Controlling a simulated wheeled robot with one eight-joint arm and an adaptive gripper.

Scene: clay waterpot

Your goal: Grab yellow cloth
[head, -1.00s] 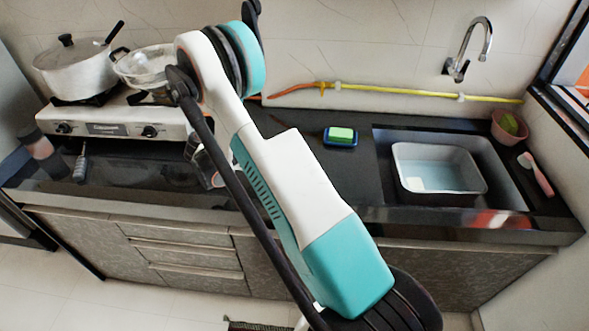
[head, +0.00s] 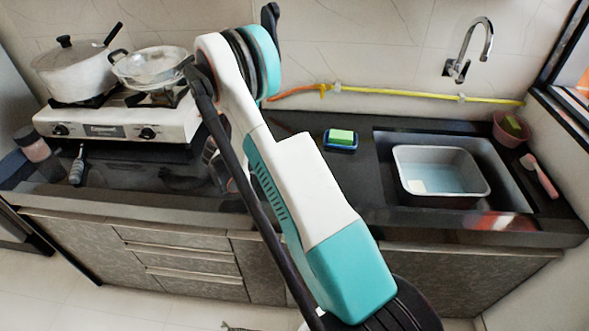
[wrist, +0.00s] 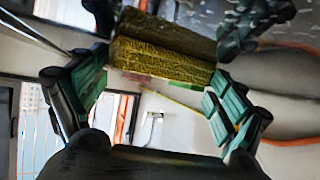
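In the wrist view, a yellow-brown textured block, which looks like the folded yellow cloth (wrist: 162,52), spans the space between my fingers. My gripper (wrist: 168,38) has its dark fingertips against the two ends of this block, so it looks shut on it. Teal finger pads flank it below left and below right. In the head view, my white and teal arm hides most of the gripper, and I cannot make out the yellow cloth there.
A stove (head: 120,128) with a lidded pot (head: 75,68) and a pan (head: 150,66) stands left. A green sponge in a blue tray (head: 340,139) lies mid-counter. A basin (head: 440,172) sits in the sink at right, near a brush (head: 540,176) and a bowl (head: 510,130).

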